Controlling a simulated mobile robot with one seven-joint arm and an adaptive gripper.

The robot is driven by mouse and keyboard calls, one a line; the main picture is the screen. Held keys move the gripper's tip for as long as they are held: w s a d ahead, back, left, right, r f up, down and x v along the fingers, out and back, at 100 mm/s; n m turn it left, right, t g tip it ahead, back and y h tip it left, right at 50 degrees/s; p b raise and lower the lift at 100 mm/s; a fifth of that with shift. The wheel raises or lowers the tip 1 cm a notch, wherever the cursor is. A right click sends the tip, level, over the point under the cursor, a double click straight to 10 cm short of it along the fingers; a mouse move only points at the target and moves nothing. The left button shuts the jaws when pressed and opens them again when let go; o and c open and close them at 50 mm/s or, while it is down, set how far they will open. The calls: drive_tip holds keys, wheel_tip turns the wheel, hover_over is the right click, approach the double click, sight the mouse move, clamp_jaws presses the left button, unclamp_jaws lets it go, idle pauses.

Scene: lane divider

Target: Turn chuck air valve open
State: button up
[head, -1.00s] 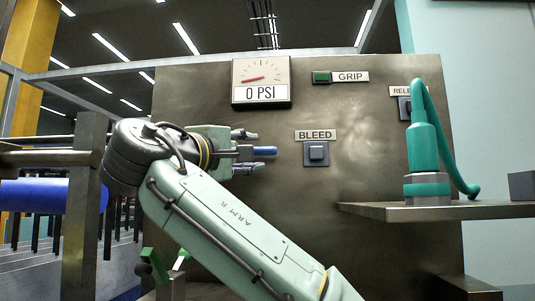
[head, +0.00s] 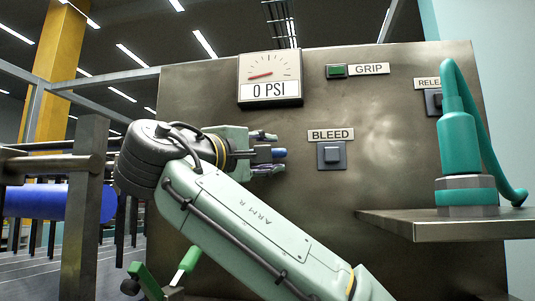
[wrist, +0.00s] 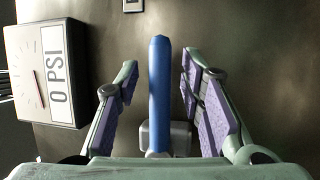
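The valve's blue lever handle (wrist: 159,95) stands out from the metal panel, with a grey block at its base in the wrist view. My gripper (wrist: 159,72) is open around the handle, one purple-padded finger on each side. A gap shows between the handle and each finger. In the head view my gripper (head: 268,153) is in front of the panel, left of the BLEED button. The pressure gauge (head: 270,78) reads 0 PSI; it also shows in the wrist view (wrist: 45,72).
The BLEED button (head: 331,155) is close to the right of my gripper. A green GRIP button (head: 337,71) is higher up. A teal tool with a hose (head: 460,150) stands on a shelf (head: 425,228) at right. A blue roller (head: 50,201) and rails are at left.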

clamp_jaws()
idle(0.7)
